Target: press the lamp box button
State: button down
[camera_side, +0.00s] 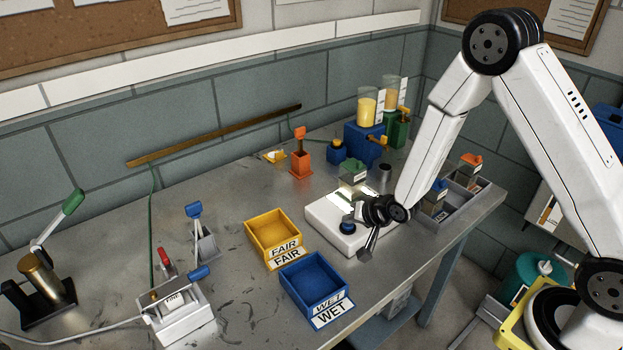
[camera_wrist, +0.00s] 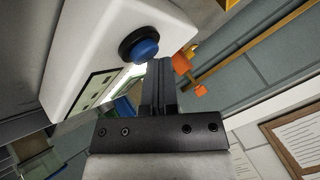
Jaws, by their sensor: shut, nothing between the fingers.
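The lamp box (camera_side: 322,229) is a low white box on the metal bench, with a bright lit panel on its top. Its blue button (camera_side: 347,228) sits in a dark ring on the near part of the box. The button (camera_wrist: 144,49) also shows large in the wrist view, on the white box face (camera_wrist: 88,30). My gripper (camera_side: 366,254) is shut and empty, just right of and nearer the camera than the button. In the wrist view the shut fingers (camera_wrist: 160,66) end just beside the button's lower right edge. I cannot tell whether they touch it.
A grey-green block (camera_side: 353,174) stands on the lamp box's far side. A yellow FAIR tray (camera_side: 253,222) and a blue WET tray (camera_side: 289,273) lie to its left. A grey divided bin (camera_side: 478,201) is at the right. Tanks (camera_side: 367,110) stand behind. Bench right of the WET tray looks clear.

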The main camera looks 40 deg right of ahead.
aim_at(351, 227)
jog(key=shift+r, duration=0.75)
jog(key=shift+r, duration=0.2)
jog(key=shift+r, duration=2.35)
jog(key=shift+s, duration=0.1)
jog(key=s+r+n+g, duration=0.2)
jog(key=s+n+g, duration=0.1)
jog(key=s, duration=0.5)
jog(key=s+r+n+g+h, duration=0.1)
jog(key=s+r+n+g, duration=0.2)
jog(key=s, duration=0.6)
jog(key=shift+s+r+n+g, duration=0.2)
jog(key=shift+n+g, duration=0.1)
jog(key=shift+n, duration=0.6)
